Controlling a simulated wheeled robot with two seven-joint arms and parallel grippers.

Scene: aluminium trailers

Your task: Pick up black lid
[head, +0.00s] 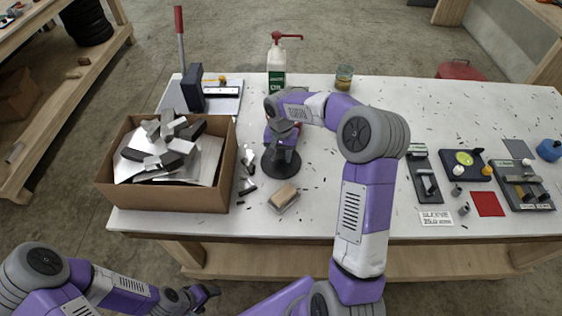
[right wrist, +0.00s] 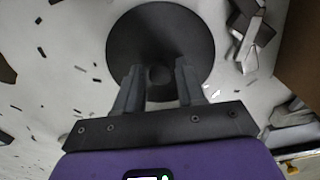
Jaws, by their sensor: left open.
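The black lid (head: 283,174) is a round dark disc lying flat on the white table, just right of the cardboard box. It also fills the upper middle of the right wrist view (right wrist: 160,30), with a small round knob (right wrist: 160,75) at its centre. My right gripper (head: 284,154) is right above the lid, pointing down. In the right wrist view its two fingers (right wrist: 160,80) are apart, one on each side of the knob, with gaps visible. My left gripper (head: 203,293) is open and empty, low in front of the table, away from the lid.
The cardboard box (head: 170,198) of metal offcuts stands left of the lid. A sponge in a dish (head: 284,198) lies in front of it. A pump bottle (head: 277,60) and a jar (head: 344,78) stand behind. Fixtures (head: 466,165) fill the right side. Metal scraps (head: 247,170) lie near the box.

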